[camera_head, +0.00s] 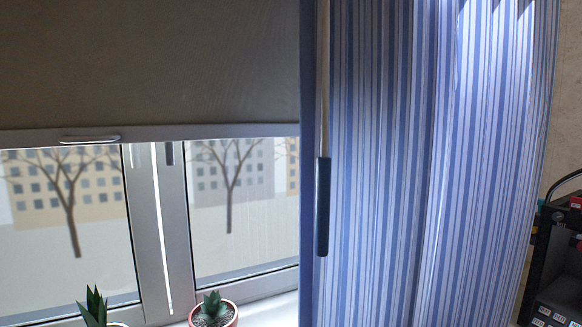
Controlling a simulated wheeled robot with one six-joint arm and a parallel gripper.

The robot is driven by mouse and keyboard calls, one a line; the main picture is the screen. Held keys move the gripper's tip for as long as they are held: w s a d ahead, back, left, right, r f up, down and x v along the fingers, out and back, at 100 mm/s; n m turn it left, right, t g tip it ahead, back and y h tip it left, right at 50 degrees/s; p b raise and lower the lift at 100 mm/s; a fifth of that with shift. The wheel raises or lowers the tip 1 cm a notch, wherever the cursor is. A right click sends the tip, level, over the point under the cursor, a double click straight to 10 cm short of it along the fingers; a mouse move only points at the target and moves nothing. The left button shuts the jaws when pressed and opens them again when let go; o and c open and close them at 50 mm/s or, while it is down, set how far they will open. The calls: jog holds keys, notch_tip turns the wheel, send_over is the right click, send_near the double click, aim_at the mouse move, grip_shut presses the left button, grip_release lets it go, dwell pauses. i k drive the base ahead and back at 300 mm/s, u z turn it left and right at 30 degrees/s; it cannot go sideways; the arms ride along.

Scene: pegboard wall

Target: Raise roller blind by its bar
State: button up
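The roller blind (150,62) is a dark grey-brown fabric sheet covering the upper part of the window at the left. Its pale grey bar (215,131) runs along the bottom edge, nearly level. A small light handle (90,138) sits on the bar, left of the window's middle post. Below the bar the window glass is uncovered. The bar's right end meets the curtain edge. My gripper is not in view, so its state and place are hidden.
A blue-and-white striped curtain (440,170) hangs at the right. A wand with a dark grip (323,205) hangs before its left edge. Potted succulents (212,310) and (95,308) stand along the sill. A dark machine (556,250) stands at far right. Space before the bar looks clear.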

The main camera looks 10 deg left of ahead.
aim_at(74, 73)
jog(key=u, duration=1.35)
